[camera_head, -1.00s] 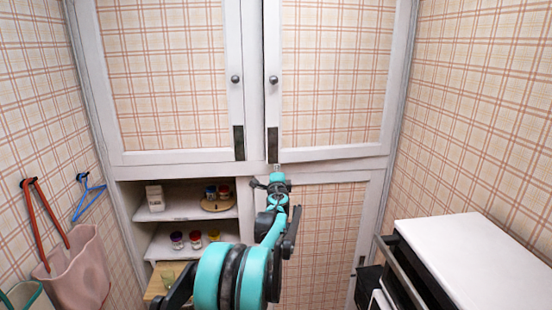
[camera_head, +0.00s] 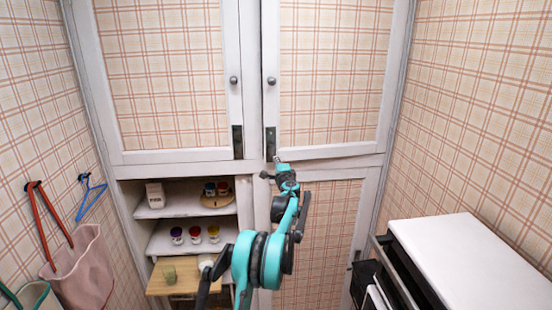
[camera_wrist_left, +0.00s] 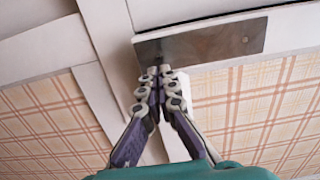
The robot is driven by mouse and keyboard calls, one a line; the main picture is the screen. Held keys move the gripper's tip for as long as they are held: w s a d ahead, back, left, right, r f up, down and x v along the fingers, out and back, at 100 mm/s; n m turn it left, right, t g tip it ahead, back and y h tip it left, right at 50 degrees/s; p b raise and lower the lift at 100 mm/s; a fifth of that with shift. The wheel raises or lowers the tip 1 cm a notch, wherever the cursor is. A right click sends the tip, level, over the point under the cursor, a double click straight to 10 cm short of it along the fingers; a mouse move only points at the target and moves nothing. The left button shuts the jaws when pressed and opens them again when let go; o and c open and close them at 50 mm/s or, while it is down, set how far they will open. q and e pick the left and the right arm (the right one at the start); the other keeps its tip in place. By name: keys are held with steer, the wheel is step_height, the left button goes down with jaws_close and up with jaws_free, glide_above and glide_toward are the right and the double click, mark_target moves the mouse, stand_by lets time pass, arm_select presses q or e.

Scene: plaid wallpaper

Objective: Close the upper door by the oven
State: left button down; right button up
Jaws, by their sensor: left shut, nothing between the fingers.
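The upper right door (camera_head: 330,85), with a plaid panel, white frame and round knob, is on the oven's side. It looks nearly flush with the cabinet front; I cannot tell whether it is fully shut. A dark metal plate (camera_head: 270,141) sits at its lower left corner. My left gripper (camera_head: 277,160) is at the door's lower left corner, just below this plate. In the left wrist view its fingers (camera_wrist_left: 159,72) are together and empty, with tips at the lower edge of the metal plate (camera_wrist_left: 205,40). I cannot tell whether they touch it. My right gripper is out of view.
The white-topped oven (camera_head: 460,255) stands at lower right. The upper left door (camera_head: 165,80) looks shut. Open shelves (camera_head: 185,207) hold small jars at lower left. A pink bag (camera_head: 80,265) hangs on the left wall. A lower plaid door (camera_head: 320,235) is below my gripper.

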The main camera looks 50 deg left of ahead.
mark_target(274, 155)
arm_select(q)
steer(key=shift+w+a, duration=0.4)
steer(key=shift+a, duration=0.2)
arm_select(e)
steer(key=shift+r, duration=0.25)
arm_select(q)
steer(key=shift+m+t+h, duration=0.4)
steer(key=shift+m+t, duration=0.1)
steer(key=shift+t, duration=0.1)
steer(key=x, duration=0.5)
steer(key=shift+s+a, duration=0.1)
steer(key=shift+s, duration=0.2)
steer(key=shift+s+r, duration=0.15)
steer(key=shift+r, duration=0.35)
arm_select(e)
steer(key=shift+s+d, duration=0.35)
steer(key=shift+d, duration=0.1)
arm_select(q)
steer(key=shift+f, duration=0.1)
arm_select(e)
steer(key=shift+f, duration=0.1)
